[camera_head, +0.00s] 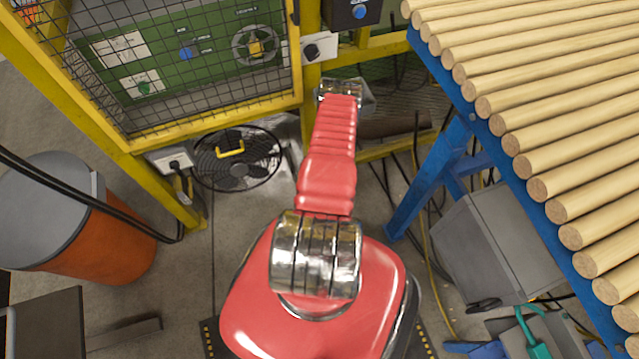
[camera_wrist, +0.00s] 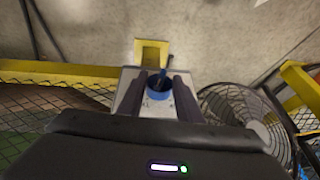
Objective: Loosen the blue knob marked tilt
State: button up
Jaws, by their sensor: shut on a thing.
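In the wrist view, a round blue knob (camera_wrist: 158,92) with a darker raised bar sits on a pale grey plate (camera_wrist: 128,92). My gripper (camera_wrist: 161,77) has one dark finger on each side of the knob and is shut on it. No tilt marking is readable there. In the head view my red arm reaches toward the yellow frame, and its end hides the fingers and the held knob. Two other blue knobs show there: one on the green panel (camera_head: 186,54) behind mesh, one on a dark box (camera_head: 360,12).
A floor fan (camera_head: 237,160) stands below the mesh guard (camera_head: 190,60). A box with a black knob (camera_head: 319,47) is on the yellow post. Wooden rods (camera_head: 560,135) on a blue frame are at right, an orange bin (camera_head: 85,235) at left. Cables cross the floor.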

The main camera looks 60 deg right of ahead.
jog(key=shift+w+a+n+g+h, duration=0.15)
jog(key=shift+n+g+h, duration=0.05)
jog(key=shift+g+h, duration=0.5)
jog(key=shift+w+a+n+g+h, duration=0.15)
jog(key=shift+n+g+h, duration=0.05)
jog(key=shift+g+h, duration=0.5)
jog(key=shift+w+a+f+g+h, duration=0.1)
jog(key=shift+g+h, duration=0.4)
jog(key=shift+w+a+f+n+g+h, duration=0.1)
jog(key=shift+n+g+h, duration=0.25)
jog(key=shift+g+h, duration=0.4)
jog(key=shift+w+a+f+n+g+h, duration=0.15)
jog(key=shift+n+g+h, duration=0.25)
jog(key=shift+h, duration=0.5)
jog(key=shift+f+n+g+h, duration=0.1)
jog(key=shift+n+g+h, duration=0.15)
jog(key=shift+g+h, duration=0.55)
jog(key=o, duration=1)
jog(key=shift+d, duration=0.1)
jog(key=shift+o, duration=0.2)
jog(key=shift+r, duration=0.1)
